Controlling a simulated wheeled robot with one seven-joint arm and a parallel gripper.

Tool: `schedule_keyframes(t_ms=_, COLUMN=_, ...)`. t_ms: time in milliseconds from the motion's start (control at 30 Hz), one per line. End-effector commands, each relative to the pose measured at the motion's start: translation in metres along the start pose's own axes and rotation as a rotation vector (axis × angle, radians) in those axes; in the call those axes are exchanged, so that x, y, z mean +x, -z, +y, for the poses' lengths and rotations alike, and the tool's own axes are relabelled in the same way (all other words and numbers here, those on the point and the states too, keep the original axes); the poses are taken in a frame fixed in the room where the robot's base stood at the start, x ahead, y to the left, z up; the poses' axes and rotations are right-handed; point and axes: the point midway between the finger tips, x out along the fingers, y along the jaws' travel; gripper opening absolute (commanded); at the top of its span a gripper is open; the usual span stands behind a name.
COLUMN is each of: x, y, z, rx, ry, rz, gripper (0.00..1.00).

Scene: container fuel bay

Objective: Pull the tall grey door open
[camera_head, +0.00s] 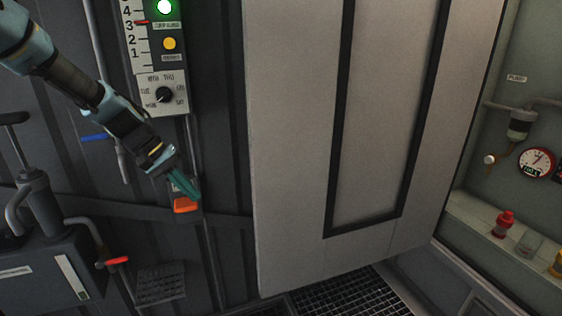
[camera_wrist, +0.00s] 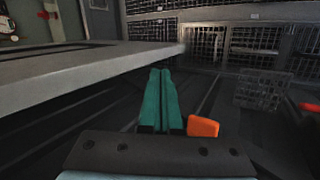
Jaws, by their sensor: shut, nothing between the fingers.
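The tall grey door (camera_head: 295,130) fills the middle of the head view, a pale slab with a dark rectangular strip frame on its face. It stands at an angle to the dark wall, its lower left corner low in the picture. In the wrist view, the pale slab at the left (camera_wrist: 90,72) appears to be this door seen near its edge. My gripper (camera_head: 192,192), with teal fingers (camera_wrist: 160,98), is shut and empty, left of the door and apart from it. An orange block (camera_head: 185,206) sits beside the fingertips; contact is unclear. No door handle is discernible.
A control panel (camera_head: 162,60) with lamps and a knob is on the wall above my gripper. A dark machine (camera_head: 40,270) with a red-handled lever (camera_head: 118,261) stands at the left. At the right, a shelf (camera_head: 475,225) holds bottles below a gauge (camera_head: 537,161). Floor grating (camera_head: 350,295) lies below the door.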

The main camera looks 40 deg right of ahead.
Motion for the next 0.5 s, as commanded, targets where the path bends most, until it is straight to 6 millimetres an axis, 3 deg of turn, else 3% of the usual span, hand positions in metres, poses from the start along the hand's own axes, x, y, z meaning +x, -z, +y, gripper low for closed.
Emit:
schedule_keyframes(t_ms=33, x=0.032, y=0.019, z=0.018, rx=0.026, ry=-0.100, rz=-0.025, gripper=0.00)
schedule_keyframes(t_ms=100, x=0.052, y=0.041, z=0.051, rx=0.057, ry=-0.237, rz=-0.049, gripper=0.00)
schedule_keyframes(t_ms=200, x=0.066, y=0.067, z=0.091, rx=0.089, ry=-0.425, rz=-0.070, gripper=0.00)
schedule_keyframes(t_ms=300, x=0.064, y=0.088, z=0.120, rx=0.106, ry=-0.589, rz=-0.078, gripper=0.00)
schedule_keyframes(t_ms=500, x=0.034, y=0.125, z=0.156, rx=0.115, ry=-0.876, rz=-0.071, gripper=0.00)
